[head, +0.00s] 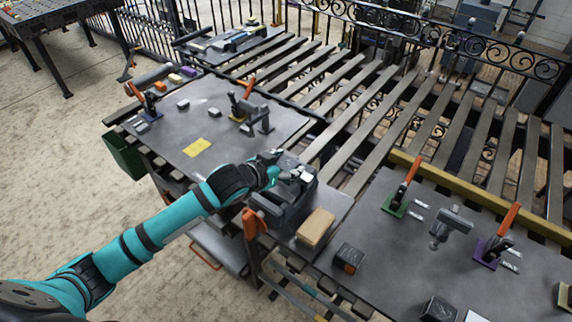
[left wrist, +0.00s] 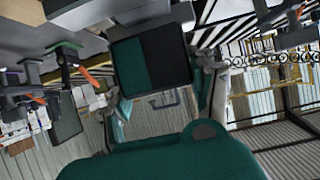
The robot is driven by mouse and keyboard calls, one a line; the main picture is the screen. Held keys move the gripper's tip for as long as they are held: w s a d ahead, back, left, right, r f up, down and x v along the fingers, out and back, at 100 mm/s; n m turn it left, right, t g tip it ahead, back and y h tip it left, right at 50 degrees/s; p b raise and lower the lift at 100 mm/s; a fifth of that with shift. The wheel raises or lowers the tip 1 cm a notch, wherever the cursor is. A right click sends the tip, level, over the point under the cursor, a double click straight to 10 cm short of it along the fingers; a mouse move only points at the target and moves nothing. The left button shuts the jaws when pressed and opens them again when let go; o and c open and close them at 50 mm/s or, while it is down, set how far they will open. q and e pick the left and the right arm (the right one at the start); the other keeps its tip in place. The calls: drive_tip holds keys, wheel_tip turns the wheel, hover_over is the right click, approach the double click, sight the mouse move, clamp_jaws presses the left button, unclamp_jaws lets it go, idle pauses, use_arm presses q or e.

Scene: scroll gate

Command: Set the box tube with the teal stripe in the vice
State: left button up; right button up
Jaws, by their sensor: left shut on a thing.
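My left gripper (head: 276,172) is at the grey vice (head: 286,208), at the near edge of the work surface. In the left wrist view its two fingers stand on either side of a squarish piece with a teal part and a dark part. I take this piece for the box tube with the teal stripe (left wrist: 151,62); the gripper is shut on it. In the head view the tube is mostly hidden by the gripper, and I cannot tell whether it sits between the vice jaws or just above them. My right gripper is not in view.
A tan block (head: 316,228) and a dark box with an orange mark (head: 348,259) are right of the vice. Orange-handled clamps (head: 406,185) stand on the right plate. A yellow patch (head: 197,147) marks the left plate, whose middle is clear. Slats run behind.

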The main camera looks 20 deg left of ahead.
use_arm(q)
drive_tip(key=shift+f+p, duration=0.15)
drive_tip(key=shift+p, duration=0.15)
idle(0.4)
idle(0.3)
drive_tip(key=shift+f+b, duration=0.45)
drive_tip(key=shift+f, duration=0.8)
idle(0.3)
drive_tip(key=o, duration=1.4)
drive_tip(key=shift+o, duration=0.3)
drive_tip(key=shift+s, duration=0.1)
drive_tip(key=shift+s+a+r, duration=0.1)
drive_tip(key=shift+s+a, duration=0.1)
drive_tip(key=shift+s, duration=0.1)
drive_tip(key=v, duration=1.1)
